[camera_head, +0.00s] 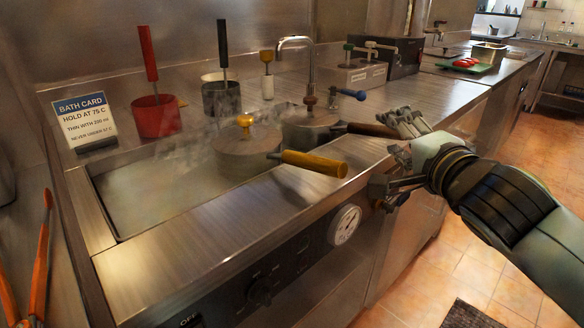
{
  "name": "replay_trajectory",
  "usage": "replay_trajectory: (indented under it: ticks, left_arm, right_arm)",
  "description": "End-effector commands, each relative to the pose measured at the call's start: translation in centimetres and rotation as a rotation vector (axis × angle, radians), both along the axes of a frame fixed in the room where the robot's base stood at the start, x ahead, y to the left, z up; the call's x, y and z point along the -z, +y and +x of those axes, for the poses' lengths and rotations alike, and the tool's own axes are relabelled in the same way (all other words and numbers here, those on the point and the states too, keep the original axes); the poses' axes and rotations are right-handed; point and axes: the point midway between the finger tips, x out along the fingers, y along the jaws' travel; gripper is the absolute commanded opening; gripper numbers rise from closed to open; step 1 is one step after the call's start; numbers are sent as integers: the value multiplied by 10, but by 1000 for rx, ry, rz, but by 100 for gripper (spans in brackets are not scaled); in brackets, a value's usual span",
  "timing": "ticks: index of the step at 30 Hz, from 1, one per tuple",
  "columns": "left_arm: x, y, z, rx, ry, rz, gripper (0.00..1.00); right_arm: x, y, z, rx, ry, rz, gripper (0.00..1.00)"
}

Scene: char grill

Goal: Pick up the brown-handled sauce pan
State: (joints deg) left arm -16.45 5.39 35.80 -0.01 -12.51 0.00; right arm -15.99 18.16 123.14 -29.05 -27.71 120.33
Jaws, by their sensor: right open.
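The brown-handled sauce pan (306,127) sits at the right end of the steaming bath, partly behind a yellow-handled pan (246,152). Its dark brown handle (370,130) points right. My right gripper (388,155) is open and empty at the counter's front edge. Its upper finger is close to the brown handle's end; I cannot tell whether they touch. Its lower finger is in front of the counter edge, lower than the handle. The yellow handle (315,163) lies left of this gripper. My left gripper is not in view.
A faucet (309,70) rises behind the brown-handled pan. Red (156,116) and dark (222,99) pots with upright handles stand behind the bath, beside a bath card (85,119). Orange handles (40,262) show at the left edge.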

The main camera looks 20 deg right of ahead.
Motion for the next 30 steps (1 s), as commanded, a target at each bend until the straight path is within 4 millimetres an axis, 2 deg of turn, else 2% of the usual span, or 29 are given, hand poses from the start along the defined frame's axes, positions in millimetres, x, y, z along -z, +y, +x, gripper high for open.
replay_trajectory:
  ticks: [1,7,12,16,22,30]
  left_arm:
    - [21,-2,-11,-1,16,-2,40]
    - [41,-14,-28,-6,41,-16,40]
    - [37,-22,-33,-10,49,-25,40]
    - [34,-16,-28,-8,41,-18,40]
    - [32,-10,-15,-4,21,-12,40]
    - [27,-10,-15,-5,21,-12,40]
  right_arm:
    - [13,2,-1,-8,-12,-7,51]
    - [30,1,1,-14,-12,-20,51]
    - [29,-3,24,-12,-15,-18,51]
    - [31,-6,44,-13,-14,-17,51]
    - [34,-9,61,-14,-11,-18,51]
    - [40,-14,100,-13,-12,-18,51]
